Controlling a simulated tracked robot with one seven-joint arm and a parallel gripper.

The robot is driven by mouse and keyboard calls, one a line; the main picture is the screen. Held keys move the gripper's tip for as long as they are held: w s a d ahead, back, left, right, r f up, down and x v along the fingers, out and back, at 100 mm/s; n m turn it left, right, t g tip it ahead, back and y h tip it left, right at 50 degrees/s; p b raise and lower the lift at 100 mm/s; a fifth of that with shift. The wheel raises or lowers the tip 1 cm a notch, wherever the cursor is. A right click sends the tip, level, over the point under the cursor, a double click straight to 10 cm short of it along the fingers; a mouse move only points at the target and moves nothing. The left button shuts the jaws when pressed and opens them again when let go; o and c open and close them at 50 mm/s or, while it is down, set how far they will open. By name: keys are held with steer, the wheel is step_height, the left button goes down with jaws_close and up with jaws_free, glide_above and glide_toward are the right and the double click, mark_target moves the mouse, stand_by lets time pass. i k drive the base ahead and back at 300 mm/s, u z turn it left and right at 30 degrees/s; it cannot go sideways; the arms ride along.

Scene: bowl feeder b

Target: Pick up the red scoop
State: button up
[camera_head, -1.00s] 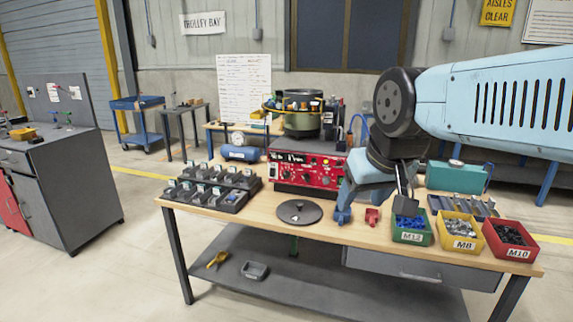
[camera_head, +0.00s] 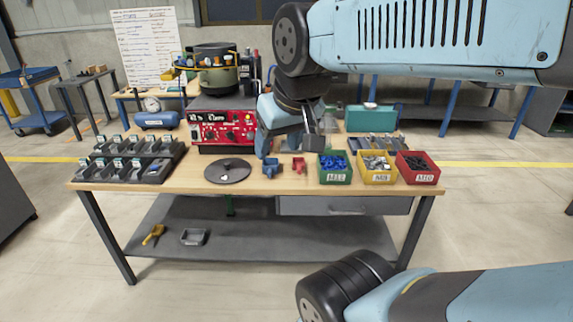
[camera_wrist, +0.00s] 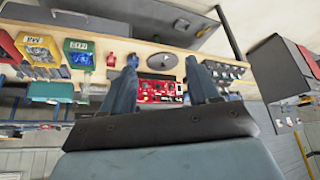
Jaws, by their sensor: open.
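A small red piece (camera_head: 298,166), probably the red scoop, sits on the wooden bench (camera_head: 210,187) beside a blue piece (camera_head: 271,168) of similar look. In the wrist view the red piece (camera_wrist: 111,60) and the blue piece (camera_wrist: 132,59) show near one fingertip; the red one lies outside the jaws. My gripper (camera_head: 288,148) hangs near the bench behind these pieces in the head view, fingers spread. In the wrist view my gripper (camera_wrist: 161,72) is open and empty, with a red control panel (camera_wrist: 162,90) seen between its fingers.
Green (camera_head: 335,177), yellow (camera_head: 378,177) and red (camera_head: 418,177) bins of parts stand right of the red piece. A dark round plate (camera_head: 227,172) lies left. The control box (camera_head: 222,130) and bowl feeder (camera_head: 216,72) stand behind. A black rack (camera_head: 128,165) is at left.

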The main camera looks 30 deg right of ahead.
mark_target(299, 167)
steer(key=u, duration=0.7)
steer(key=i, duration=0.15)
steer(key=z, duration=2.9)
steer(key=k, duration=1.15)
steer(key=u, duration=0.55)
steer(key=i, duration=1)
steer(key=u, duration=0.1)
